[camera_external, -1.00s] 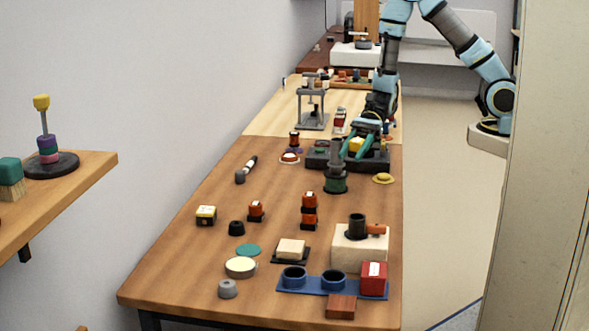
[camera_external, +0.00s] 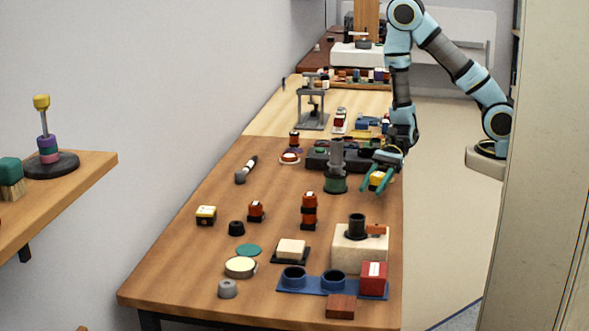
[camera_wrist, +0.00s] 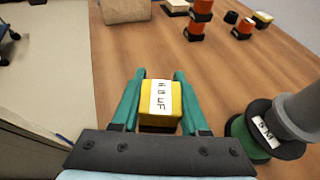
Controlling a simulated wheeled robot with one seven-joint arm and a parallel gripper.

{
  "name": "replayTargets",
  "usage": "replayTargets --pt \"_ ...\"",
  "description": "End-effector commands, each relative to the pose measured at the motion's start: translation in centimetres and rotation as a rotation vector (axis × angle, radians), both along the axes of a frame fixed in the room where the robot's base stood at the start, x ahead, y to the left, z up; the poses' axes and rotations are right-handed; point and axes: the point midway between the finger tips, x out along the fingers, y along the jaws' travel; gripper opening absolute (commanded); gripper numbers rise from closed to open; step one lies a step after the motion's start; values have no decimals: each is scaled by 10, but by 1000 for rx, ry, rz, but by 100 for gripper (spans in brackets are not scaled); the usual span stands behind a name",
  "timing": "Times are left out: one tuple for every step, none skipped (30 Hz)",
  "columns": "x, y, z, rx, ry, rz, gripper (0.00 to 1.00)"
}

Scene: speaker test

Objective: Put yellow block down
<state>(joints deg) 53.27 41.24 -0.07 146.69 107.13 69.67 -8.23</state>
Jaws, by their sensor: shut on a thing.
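My gripper (camera_external: 376,185) is shut on the yellow block (camera_external: 378,178), near the table's right edge. In the wrist view, the yellow block (camera_wrist: 160,104) sits between the two teal fingers of my gripper (camera_wrist: 156,88). It carries a white label with black letters on its top. Whether its underside touches the table or hangs just above it, I cannot tell.
A grey post on a green base (camera_external: 336,170) stands just left of my gripper. A dark tray (camera_external: 318,157) lies behind it. A beige box with a black cup (camera_external: 345,250) stands nearer the front. Bare wood (camera_external: 352,204) lies between.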

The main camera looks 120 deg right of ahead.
Motion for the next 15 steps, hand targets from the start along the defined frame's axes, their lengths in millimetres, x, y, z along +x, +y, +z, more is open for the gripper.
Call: replayTargets --pt "0 0 -7 0 0 0 0" --pt "0 0 -11 0 0 0 0" --pt "0 0 -16 0 0 0 0" --pt "0 0 -21 0 0 0 0" --pt "0 0 -25 0 0 0 0" --pt "0 0 -29 0 0 0 0" --pt "0 0 -32 0 0 0 0" --pt "0 0 -34 0 0 0 0" --pt "0 0 -35 0 0 0 0" --pt "0 0 -35 0 0 -1 0" --pt "0 0 -35 0 0 -1 0" --pt "0 0 -34 0 0 -1 0" --pt "0 0 -33 0 0 -1 0" --pt "0 0 -33 0 0 -1 0" --pt "0 0 -33 0 0 -1 0"
